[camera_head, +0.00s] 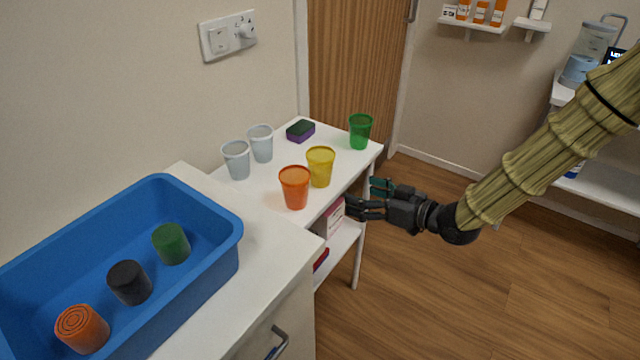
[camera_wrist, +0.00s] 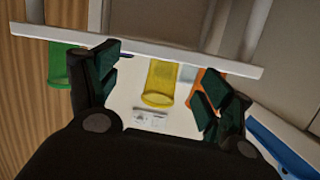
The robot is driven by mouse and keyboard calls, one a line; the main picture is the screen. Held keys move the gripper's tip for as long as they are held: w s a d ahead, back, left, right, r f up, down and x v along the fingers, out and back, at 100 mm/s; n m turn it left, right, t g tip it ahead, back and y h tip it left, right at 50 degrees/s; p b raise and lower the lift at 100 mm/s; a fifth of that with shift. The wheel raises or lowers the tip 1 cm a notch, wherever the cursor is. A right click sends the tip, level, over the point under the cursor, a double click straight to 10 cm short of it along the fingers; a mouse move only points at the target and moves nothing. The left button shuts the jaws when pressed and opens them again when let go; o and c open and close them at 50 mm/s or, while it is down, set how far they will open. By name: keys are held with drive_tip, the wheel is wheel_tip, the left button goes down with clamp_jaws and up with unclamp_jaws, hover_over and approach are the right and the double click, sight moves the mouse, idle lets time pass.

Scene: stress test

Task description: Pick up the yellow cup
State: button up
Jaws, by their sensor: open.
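The yellow cup (camera_head: 320,167) stands upright on the white shelf unit, just behind and right of the orange cup (camera_head: 295,187). My gripper (camera_head: 366,199) is open and empty, off the front edge of the shelf unit, to the right of and lower in the picture than the yellow cup. In the wrist view the yellow cup (camera_wrist: 159,83) shows between the two fingers of my gripper (camera_wrist: 160,92), apart from them. The orange cup is partly hidden behind the right finger there.
A green cup (camera_head: 360,131), two clear cups (camera_head: 236,160) and a sponge (camera_head: 300,131) share the white top (camera_head: 272,185). A blue tub (camera_head: 225,250) with several rolls stands on the cabinet at left. A box (camera_head: 330,217) sits on the lower shelf. Floor space is free at right.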

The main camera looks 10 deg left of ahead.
sight(330, 174)
drive_tip(key=w+a+r, duration=0.1)
drive_tip(key=a, duration=0.1)
drive_tip(key=w+a+r+n+y, duration=0.1)
drive_tip(key=a, duration=0.1)
drive_tip(key=w+a+n+g+b, duration=0.1)
drive_tip(key=a, duration=0.2)
drive_tip(key=shift+r, duration=0.4)
drive_tip(key=shift+s+x, duration=0.1)
drive_tip(key=shift+x, duration=1.15)
drive_tip(key=shift+s+x, duration=0.15)
drive_tip(key=shift+x, duration=1.1)
drive_tip(key=shift+a, duration=0.1)
drive_tip(key=shift+c, duration=0.3)
drive_tip(key=c, duration=0.8)
